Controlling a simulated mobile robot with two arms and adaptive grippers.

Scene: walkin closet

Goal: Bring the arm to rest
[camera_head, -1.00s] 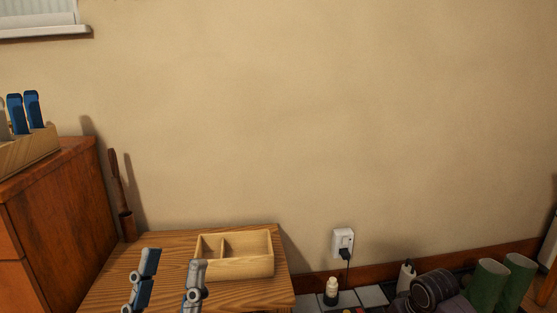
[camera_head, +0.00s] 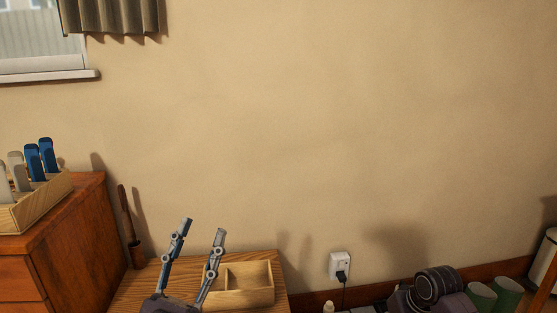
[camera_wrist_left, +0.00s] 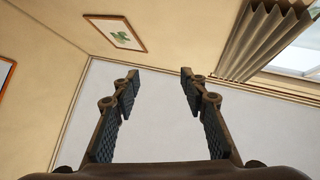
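My left gripper (camera_head: 204,226) is raised at the bottom of the head view, in front of the small wooden table and its divided box. Its two fingers point up and stand apart, with nothing between them. In the left wrist view the left gripper (camera_wrist_left: 160,78) also shows both fingers spread and empty, with the wall and ceiling beyond. At the lower right of the head view a dark, purplish rounded shape (camera_head: 440,298) is partly cut off; I cannot tell if it is part of my right arm. No right gripper fingers can be made out.
A two-compartment wooden box (camera_head: 250,297) stands on the wooden table (camera_head: 135,286). A wooden cabinet (camera_head: 80,237) at left bears a box holding blue and grey upright items. A wall outlet (camera_head: 340,264) has a plug. Green cylinders (camera_head: 507,293) stand lower right. The wall above is clear.

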